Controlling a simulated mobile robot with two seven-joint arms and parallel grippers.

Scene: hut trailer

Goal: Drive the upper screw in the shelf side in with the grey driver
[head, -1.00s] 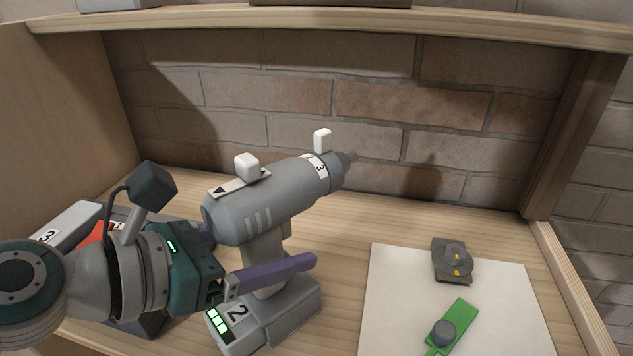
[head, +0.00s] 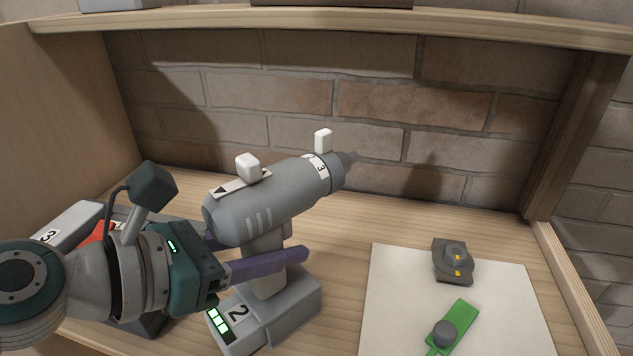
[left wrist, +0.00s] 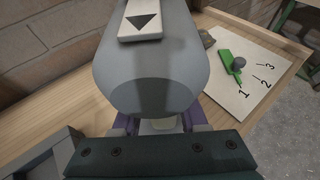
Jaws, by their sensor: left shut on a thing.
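The grey driver (head: 262,215) stands upright on its battery base, marked 2, on the wooden shelf board. Its nose points right and a little away, toward the back of the shelf. My left gripper (head: 278,256) is shut on the driver's handle, with its purple fingers on either side. In the left wrist view the driver's rounded rear (left wrist: 148,75), with a black arrow label on top, fills the middle and hides its nose. No screw can be made out in either view. My right gripper is not in view.
A white panel (head: 390,300) at the right bears a dark grey dial (head: 454,260) and a green lever (head: 461,317). Another grey, red-marked object (head: 72,220) sits behind my left wrist. A wooden post (head: 570,140) stands at right; an upper shelf (head: 330,19) runs above.

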